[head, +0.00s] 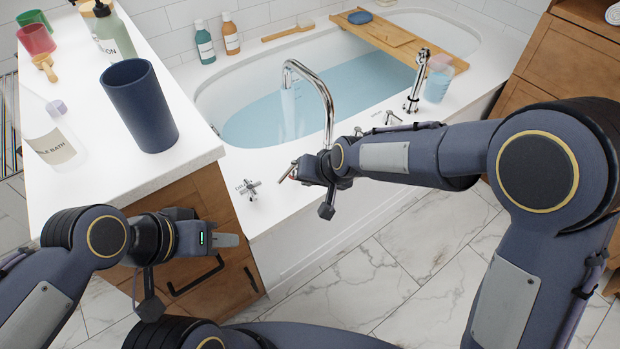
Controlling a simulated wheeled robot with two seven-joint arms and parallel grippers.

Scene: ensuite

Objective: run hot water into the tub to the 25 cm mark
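The white tub (212,98) holds blue water (255,121); no depth mark is readable. A chrome spout (318,78) arches over it, with a pale stream (288,108) falling from its mouth. A chrome cross handle (249,188) stands on the front rim, left of the spout, beside a small unreadable label. My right gripper (290,172) is at the rim near the spout's base, right of that handle; its fingers are too small to read. My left gripper (225,240) is in front of the wooden cabinet, away from the taps, its fingers seen side-on.
A navy cup (140,106) and a bubble bath bottle (52,137) stand on the white counter at left. A wooden tray (440,44) spans the tub. Marble floor lies in front.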

